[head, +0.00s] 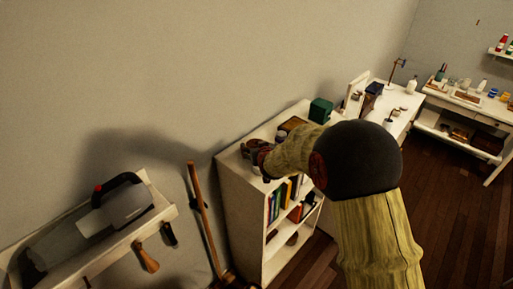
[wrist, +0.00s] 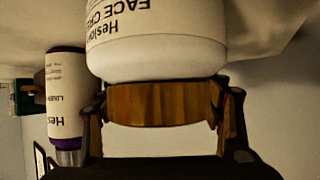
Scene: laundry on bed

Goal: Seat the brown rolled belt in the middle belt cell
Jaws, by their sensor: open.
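I cannot make out a brown rolled belt or belt cells in either view. In the head view my gripper (head: 258,158) is over the left end of the white bookcase top, partly hidden by my arm. In the wrist view my gripper (wrist: 165,103) is open, with one finger on each side of the brown lid of a white face cream jar (wrist: 158,55). The jar appears upside down in that picture. I cannot tell whether the fingers touch the lid. A second white container with a purple band (wrist: 64,95) stands to the left.
The white bookcase (head: 240,210) holds several books. A green box (head: 320,109) stands on its top. A shelf with a grey appliance (head: 125,205) is at left, beside a leaning wooden pole (head: 203,215). White desks with small items (head: 465,97) are at right. Wooden floor (head: 455,200) is clear.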

